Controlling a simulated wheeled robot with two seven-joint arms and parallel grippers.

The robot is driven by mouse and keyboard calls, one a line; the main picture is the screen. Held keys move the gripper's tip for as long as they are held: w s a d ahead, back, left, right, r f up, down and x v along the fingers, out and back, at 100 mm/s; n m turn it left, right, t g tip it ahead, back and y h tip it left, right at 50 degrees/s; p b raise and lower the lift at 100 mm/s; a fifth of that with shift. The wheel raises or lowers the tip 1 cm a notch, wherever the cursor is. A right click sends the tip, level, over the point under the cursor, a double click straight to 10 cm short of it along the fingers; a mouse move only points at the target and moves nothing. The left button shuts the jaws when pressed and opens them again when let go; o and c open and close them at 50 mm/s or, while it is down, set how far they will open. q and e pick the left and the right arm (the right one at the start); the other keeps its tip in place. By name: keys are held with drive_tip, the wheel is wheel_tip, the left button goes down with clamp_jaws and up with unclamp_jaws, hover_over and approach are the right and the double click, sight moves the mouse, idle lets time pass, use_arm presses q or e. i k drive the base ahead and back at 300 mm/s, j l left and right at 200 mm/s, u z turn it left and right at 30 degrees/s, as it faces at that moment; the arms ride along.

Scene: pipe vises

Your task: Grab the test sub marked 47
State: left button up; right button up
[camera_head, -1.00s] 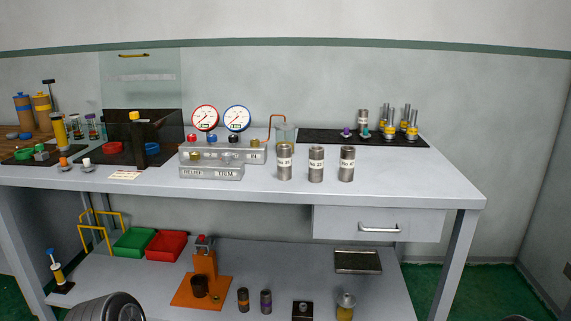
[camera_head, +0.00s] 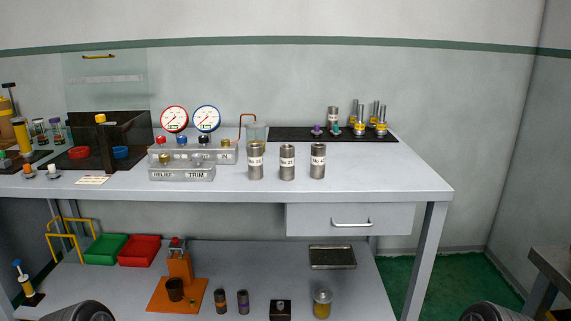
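Three upright grey metal cylinders with white labels stand in a row on the bench top: a left one (camera_head: 256,161), a middle one (camera_head: 287,163) and a right one (camera_head: 318,161). They stand apart from each other. The middle label looks like No 27. The left and right labels are too small to read surely; the right one may be No 47. Neither of my grippers is in view, and nothing touches the cylinders.
A grey manifold (camera_head: 190,155) with two gauges stands left of the cylinders. A glass beaker (camera_head: 256,131) is just behind them. A dark mat (camera_head: 290,134) with metal fittings lies at the back right. The bench's front right (camera_head: 390,180) is clear. A drawer (camera_head: 350,217) hangs below.

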sight(318, 155)
drive_tip(key=i+l+z, duration=0.5)
drive_tip(key=i+z, duration=0.15)
drive_tip(key=i, duration=0.15)
